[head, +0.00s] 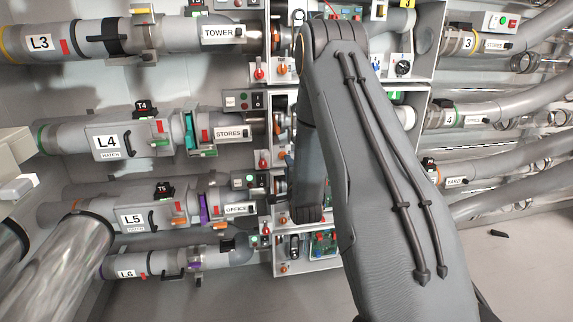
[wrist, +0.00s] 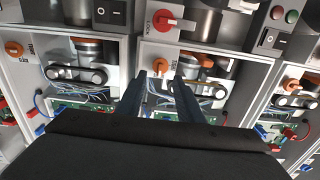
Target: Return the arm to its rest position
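My arm fills the middle and lower right of the head view, with a grey link crossing in front of the panels. My gripper is hidden behind it there. In the wrist view my gripper (wrist: 160,80) shows two dark fingers apart, with nothing seen between them. They point toward an open equipment bay with a belt and pulleys (wrist: 188,88), an orange knob (wrist: 160,66) and wires. I cannot tell whether the fingertips touch anything there.
Tubes labelled L3 (head: 85,40), L4 (head: 75,138), L5 (head: 105,212) and L6 (head: 150,263) run along the left wall. More grey tubes (head: 500,110) lie at right. Above the bay is a red rotary switch (wrist: 163,21). A small dark object (head: 499,234) lies on open floor at right.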

